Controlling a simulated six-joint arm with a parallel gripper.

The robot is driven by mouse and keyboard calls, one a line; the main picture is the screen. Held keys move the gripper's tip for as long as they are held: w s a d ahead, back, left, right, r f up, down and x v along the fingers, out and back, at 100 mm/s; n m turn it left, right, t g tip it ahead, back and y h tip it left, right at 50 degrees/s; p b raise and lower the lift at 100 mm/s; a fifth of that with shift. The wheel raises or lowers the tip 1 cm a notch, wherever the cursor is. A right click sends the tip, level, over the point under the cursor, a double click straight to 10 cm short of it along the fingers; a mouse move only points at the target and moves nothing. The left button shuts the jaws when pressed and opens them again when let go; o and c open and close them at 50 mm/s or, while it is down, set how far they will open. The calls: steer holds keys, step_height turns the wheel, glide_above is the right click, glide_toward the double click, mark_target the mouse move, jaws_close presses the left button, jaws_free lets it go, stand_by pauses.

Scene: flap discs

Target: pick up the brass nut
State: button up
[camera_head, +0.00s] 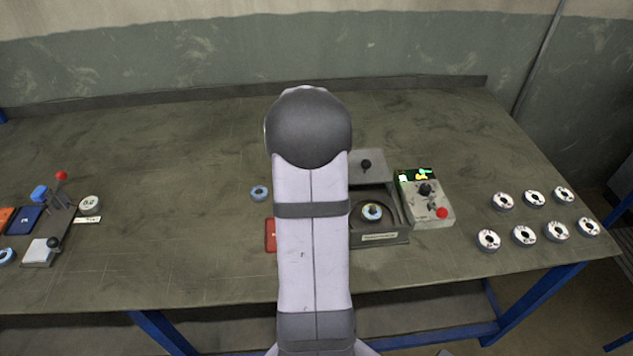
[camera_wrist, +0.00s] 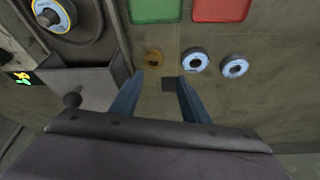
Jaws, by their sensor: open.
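The brass nut (camera_wrist: 154,57), a small dull gold ring, lies flat on the bench in the wrist view. It is just beyond the tips of my gripper (camera_wrist: 159,80), nearer the left finger. The fingers are apart with nothing held between them. A small dark square (camera_wrist: 169,84) shows on the bench between the fingers. In the head view my arm hides both the nut and my gripper.
Two blue-rimmed discs (camera_wrist: 194,61) (camera_wrist: 235,66) lie right of the nut. Green (camera_wrist: 155,9) and red (camera_wrist: 221,10) pieces lie beyond. A fixture (camera_head: 382,239) holding a disc (camera_head: 372,211) and a control box (camera_head: 425,198) stand right of my arm. Several discs (camera_head: 524,235) lie far right.

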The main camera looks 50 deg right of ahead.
steer(key=shift+s+d+f+p, duration=0.2)
steer(key=shift+d+f, duration=0.1)
steer(key=shift+f, duration=0.2)
steer(key=shift+s+d+f+p, duration=0.15)
steer(key=shift+s+d+f, duration=0.1)
steer(key=shift+f, duration=0.2)
steer(key=shift+f+p, duration=0.4)
steer(key=shift+f, duration=0.1)
steer(key=shift+p+x, duration=0.75)
steer(key=shift+x, duration=1.4)
steer(key=shift+c, duration=0.7)
steer(key=c, duration=0.8)
steer(key=shift+c, duration=0.3)
steer(key=shift+r, duration=0.1)
